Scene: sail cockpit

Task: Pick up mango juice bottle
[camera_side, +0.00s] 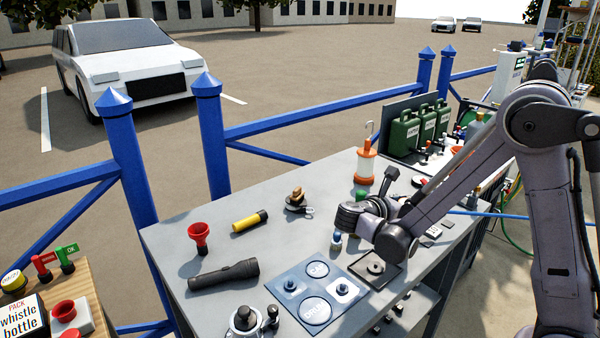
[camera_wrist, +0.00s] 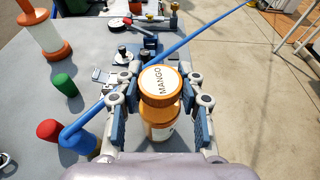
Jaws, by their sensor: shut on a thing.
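The mango juice bottle (camera_wrist: 160,88) is orange, with a white round lid top reading MANGO and a pale label low on its body. In the wrist view it stands between the two fingers of my gripper (camera_wrist: 160,116), which is shut on its sides. In the side view my gripper (camera_side: 366,216) is low over the right part of the grey table. There the bottle cannot be made out behind the gripper and wrist. I cannot tell whether its base touches the table.
An orange-white lantern (camera_side: 366,166) and green canisters (camera_side: 404,133) stand behind. A flashlight (camera_side: 223,273) lies front left on the table (camera_side: 300,241).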

